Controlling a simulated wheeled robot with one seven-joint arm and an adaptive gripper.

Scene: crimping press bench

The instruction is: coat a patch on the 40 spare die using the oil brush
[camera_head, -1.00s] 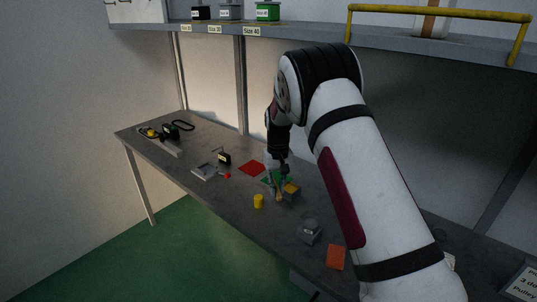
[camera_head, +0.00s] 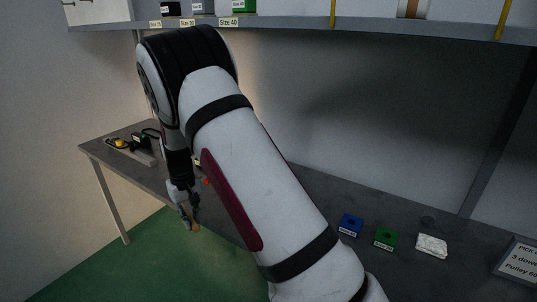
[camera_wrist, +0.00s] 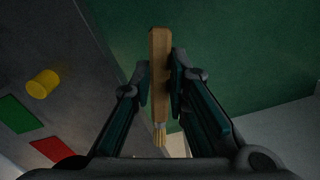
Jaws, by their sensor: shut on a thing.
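My gripper (camera_head: 187,207) is shut on the oil brush (camera_wrist: 159,60), around its wooden handle. In the wrist view the pale bristles point toward the bottom of the picture. In the head view the brush (camera_head: 194,228) shows as a small tan shape, seen against the green floor in front of the bench. A green die block (camera_head: 387,238) with a white label stands on the bench at the right, far from my gripper; its label is too small to read surely. Another green block (camera_head: 243,6) sits on the shelf above a "Size 40" tag.
A blue die block (camera_head: 350,225) and a crumpled white cloth (camera_head: 432,246) flank the bench's green block. A sign (camera_head: 516,268) stands at the far right. The wrist view shows a yellow cylinder (camera_wrist: 43,83), a green patch (camera_wrist: 15,113) and a red patch (camera_wrist: 48,149) on the bench.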

